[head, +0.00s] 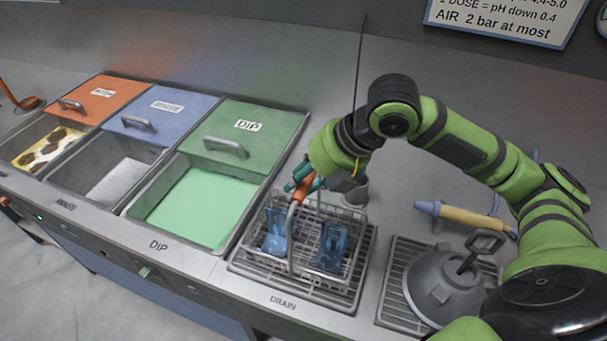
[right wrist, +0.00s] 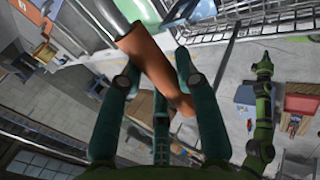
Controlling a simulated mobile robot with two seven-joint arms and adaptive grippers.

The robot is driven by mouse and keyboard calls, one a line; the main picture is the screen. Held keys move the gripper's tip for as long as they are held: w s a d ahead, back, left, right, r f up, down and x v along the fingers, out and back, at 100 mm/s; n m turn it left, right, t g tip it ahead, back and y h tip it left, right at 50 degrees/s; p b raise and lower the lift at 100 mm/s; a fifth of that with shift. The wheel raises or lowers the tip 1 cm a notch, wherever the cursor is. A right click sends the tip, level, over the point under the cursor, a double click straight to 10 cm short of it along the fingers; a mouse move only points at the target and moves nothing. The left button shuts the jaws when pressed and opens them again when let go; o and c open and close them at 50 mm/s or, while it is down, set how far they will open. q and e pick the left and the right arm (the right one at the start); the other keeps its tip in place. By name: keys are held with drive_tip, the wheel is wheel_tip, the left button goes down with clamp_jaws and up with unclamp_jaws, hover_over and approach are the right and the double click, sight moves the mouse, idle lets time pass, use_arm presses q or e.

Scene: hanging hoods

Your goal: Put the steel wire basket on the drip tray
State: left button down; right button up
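The steel wire basket (head: 338,211) is over the ribbed drip tray (head: 296,291) marked DRAIN, looking close to level. I cannot tell whether its bottom touches the tray or hangs slightly above it. Blue parts (head: 276,237) stand inside it. Its upright bar rises to an orange grip (head: 304,188), which also shows in the right wrist view (right wrist: 153,65). My right gripper (head: 298,180) has its teal fingers on either side of this orange grip and appears closed on it. My left gripper is not in view.
A green DIP vat (head: 199,205) with its lid open is left of the tray, beside the RINSE vat (head: 115,178) and an orange-lidded vat (head: 42,145). A grey dome (head: 440,286) with a handle and a yellow-handled tool (head: 462,217) lie to the right.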

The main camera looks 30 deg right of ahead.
drive_tip(key=shift+o, duration=0.8)
drive_tip(key=shift+r, duration=0.2)
drive_tip(key=v, duration=1.2)
drive_tip(key=shift+b, duration=0.4)
drive_tip(key=shift+s+f, duration=0.1)
